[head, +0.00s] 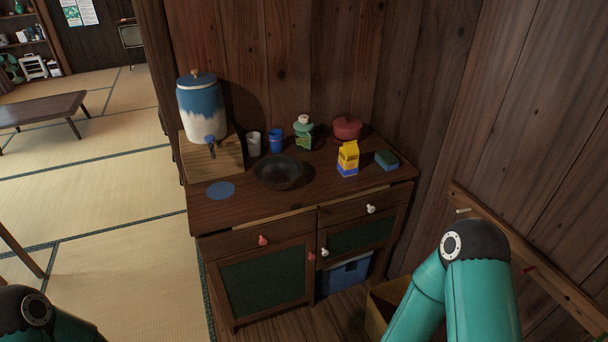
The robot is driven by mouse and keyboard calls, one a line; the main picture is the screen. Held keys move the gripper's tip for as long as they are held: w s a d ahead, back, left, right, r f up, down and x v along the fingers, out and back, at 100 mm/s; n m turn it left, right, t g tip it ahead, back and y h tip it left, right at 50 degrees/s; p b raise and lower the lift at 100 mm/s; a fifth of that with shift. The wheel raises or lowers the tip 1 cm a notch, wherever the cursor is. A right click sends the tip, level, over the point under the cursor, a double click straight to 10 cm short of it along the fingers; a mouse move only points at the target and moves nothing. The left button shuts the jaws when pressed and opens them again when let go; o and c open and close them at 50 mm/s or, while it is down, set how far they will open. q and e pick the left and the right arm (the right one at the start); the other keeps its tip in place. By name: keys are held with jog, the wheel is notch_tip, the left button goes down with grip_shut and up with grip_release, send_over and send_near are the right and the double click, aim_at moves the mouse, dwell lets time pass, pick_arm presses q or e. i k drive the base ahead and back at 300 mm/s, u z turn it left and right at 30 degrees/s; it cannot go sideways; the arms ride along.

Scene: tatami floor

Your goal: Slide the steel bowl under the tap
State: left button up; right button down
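A dark round bowl (278,172) stands upright on the wooden cabinet top, near its middle. A blue and white water crock (203,108) with a lid stands on a wooden stand (214,160) at the left back. Its tap (210,141) points out at the front, up and to the left of the bowl. A flat blue disc (221,190) lies on the cabinet top below the tap, left of the bowl and apart from it. Both my arms show only in part at the lower corners. Neither gripper is in view.
A white cup (254,143), a blue cup (276,140) and a green item (303,131) stand behind the bowl. A red pot (347,128), a yellow carton (348,158) and a green-blue block (387,160) are to the right. The front strip is clear.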

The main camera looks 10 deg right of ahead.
aim_at(276, 172)
jog(key=k, duration=1.05)
jog(key=z, duration=0.55)
jog(key=i, duration=1.9)
jog(key=u, duration=0.85)
